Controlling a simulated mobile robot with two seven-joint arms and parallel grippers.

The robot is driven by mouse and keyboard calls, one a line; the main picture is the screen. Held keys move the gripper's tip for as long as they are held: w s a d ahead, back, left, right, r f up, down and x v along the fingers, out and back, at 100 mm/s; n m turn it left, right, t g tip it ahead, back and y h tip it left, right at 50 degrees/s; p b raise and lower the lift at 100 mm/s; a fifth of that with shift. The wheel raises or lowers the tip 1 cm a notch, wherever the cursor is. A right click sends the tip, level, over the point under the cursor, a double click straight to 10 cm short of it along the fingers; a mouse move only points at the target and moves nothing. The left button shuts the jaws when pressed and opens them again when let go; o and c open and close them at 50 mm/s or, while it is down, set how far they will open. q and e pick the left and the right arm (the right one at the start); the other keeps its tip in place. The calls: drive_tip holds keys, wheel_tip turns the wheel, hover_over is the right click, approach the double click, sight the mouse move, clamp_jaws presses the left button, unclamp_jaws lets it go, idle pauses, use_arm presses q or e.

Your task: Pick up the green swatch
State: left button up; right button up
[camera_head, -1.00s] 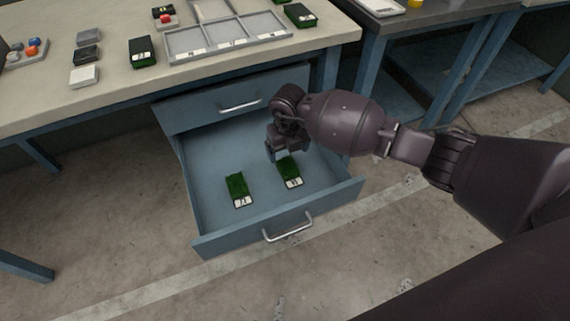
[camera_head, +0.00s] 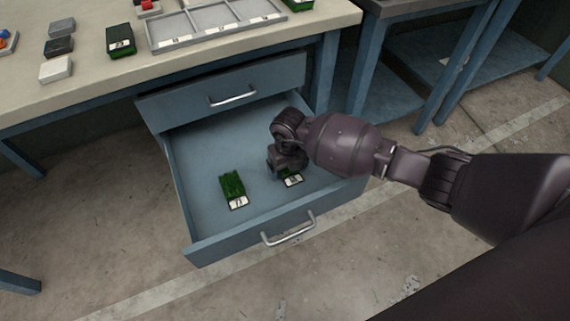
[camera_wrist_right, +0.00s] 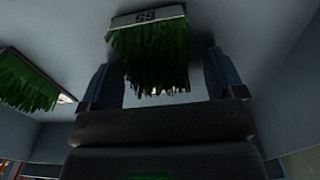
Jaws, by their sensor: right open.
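Two green swatches of turf with white labels lie in the open blue drawer (camera_head: 200,150). The left swatch (camera_head: 232,187) is clear of my arm. The right swatch (camera_head: 293,180) is mostly hidden under my right gripper (camera_head: 282,172), with its label showing. In the right wrist view this swatch (camera_wrist_right: 150,50), its label reading upside down, lies between the two fingers of my right gripper (camera_wrist_right: 160,80), which is open with a gap at each side. The other swatch (camera_wrist_right: 28,82) shows at the left of that view. My left gripper is out of view.
The drawer's front wall with its handle (camera_head: 288,230) and a shut drawer (camera_head: 225,92) above border the space. On the bench are a grey divided tray (camera_head: 160,42), another green swatch (camera_head: 120,40) and grey and white blocks (camera_head: 56,68).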

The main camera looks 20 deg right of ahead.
drive_tip(key=shift+r, duration=0.15)
drive_tip(key=c, duration=1)
